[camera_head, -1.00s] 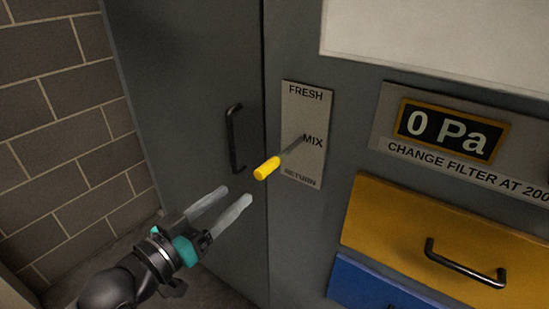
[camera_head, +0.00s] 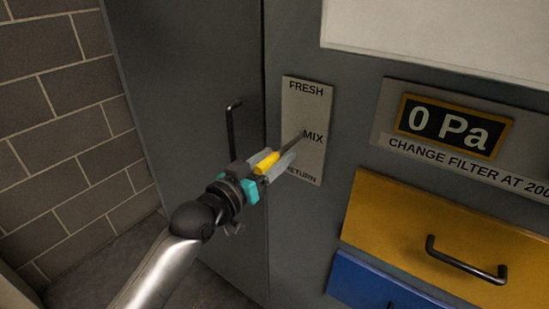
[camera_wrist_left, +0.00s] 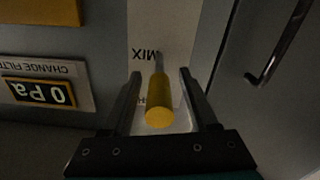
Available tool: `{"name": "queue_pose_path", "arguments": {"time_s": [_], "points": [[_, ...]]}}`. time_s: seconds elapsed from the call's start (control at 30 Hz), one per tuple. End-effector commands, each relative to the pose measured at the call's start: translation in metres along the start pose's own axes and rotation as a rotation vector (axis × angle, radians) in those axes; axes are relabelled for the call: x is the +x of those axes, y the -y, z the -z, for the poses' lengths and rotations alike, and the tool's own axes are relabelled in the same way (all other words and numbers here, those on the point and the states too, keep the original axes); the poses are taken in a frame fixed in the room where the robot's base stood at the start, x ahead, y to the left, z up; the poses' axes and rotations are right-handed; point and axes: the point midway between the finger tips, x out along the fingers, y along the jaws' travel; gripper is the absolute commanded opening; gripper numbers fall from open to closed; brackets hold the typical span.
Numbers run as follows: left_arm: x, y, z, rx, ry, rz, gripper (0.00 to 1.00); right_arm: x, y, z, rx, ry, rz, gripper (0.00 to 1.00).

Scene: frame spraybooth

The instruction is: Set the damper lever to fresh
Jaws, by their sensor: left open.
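The damper lever has a yellow handle (camera_head: 266,163) on a thin grey rod. It points out from a pale label plate (camera_head: 304,105) marked FRESH at top, MIX in the middle and RETURN at the bottom. The rod meets the plate beside MIX. My left gripper (camera_head: 276,158) is open, with its fingers on either side of the yellow handle. In the left wrist view the handle (camera_wrist_left: 158,100) lies between the two fingers, with a visible gap on both sides. The picture there is upside down. My right gripper is not in view.
A dark cabinet door handle (camera_head: 231,130) is just left of the lever, close behind my gripper. A gauge reading 0 Pa (camera_head: 455,127) is to the right. A yellow drawer (camera_head: 400,220) and a blue drawer (camera_head: 350,280) are at lower right.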

Motion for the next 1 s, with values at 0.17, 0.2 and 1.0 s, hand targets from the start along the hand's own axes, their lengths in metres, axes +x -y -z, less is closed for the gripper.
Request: {"name": "queue_pose_path", "arguments": {"time_s": [0.17,0.2,1.0], "points": [[0.0032,-0.0005,-0.0004,-0.001,0.001,-0.001,0.59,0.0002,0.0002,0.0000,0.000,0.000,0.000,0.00],[0.0032,-0.0005,-0.0004,-0.001,0.001,-0.001,0.59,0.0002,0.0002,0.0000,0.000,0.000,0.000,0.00],[0.0026,-0.0001,-0.0004,-0.001,0.001,0.000,0.00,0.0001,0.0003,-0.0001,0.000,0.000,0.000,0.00]]}}
